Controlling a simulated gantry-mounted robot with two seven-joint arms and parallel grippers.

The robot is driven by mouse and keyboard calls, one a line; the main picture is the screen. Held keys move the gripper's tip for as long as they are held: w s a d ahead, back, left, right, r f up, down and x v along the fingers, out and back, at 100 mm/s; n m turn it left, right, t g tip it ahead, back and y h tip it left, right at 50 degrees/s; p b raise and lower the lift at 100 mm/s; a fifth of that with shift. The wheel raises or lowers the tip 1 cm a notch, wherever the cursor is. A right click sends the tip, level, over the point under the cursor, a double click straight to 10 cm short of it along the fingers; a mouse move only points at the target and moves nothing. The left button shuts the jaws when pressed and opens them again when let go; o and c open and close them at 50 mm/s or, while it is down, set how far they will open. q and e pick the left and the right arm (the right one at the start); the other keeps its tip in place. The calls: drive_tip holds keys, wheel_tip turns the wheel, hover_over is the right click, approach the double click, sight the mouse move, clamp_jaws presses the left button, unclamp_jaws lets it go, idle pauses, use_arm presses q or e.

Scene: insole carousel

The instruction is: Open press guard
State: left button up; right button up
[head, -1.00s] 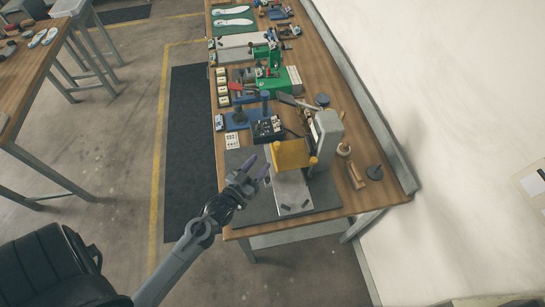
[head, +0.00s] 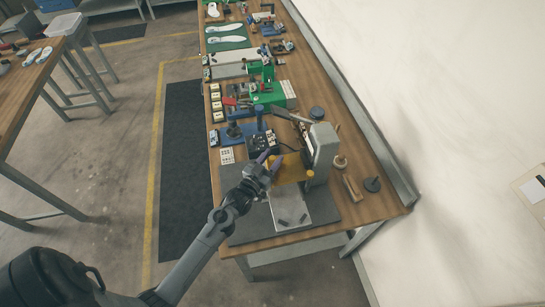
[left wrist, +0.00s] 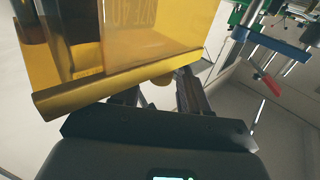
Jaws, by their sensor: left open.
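The press guard (head: 293,174) is a yellow see-through panel on the front of the grey press (head: 321,152), above its pale base plate (head: 290,210). In the left wrist view the guard (left wrist: 150,35) fills the upper left, with a thick yellow rail (left wrist: 100,95) along its lower edge. My left gripper (head: 272,160) is open at the left side of the guard. In the left wrist view its dark fingers (left wrist: 158,92) reach just past the rail, and a round yellowish knob (left wrist: 163,79) shows between them. Contact cannot be told. My right gripper is not in view.
A black box of small parts (head: 262,143) and a blue fixture (head: 240,133) stand close behind my left gripper. A green fixture (head: 268,94) is farther back. A wooden-handled tool (head: 351,188) and a dark round item (head: 372,184) lie right of the press.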

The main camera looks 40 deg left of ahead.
use_arm(q)
drive_tip(key=shift+w, duration=0.35)
clamp_jaws()
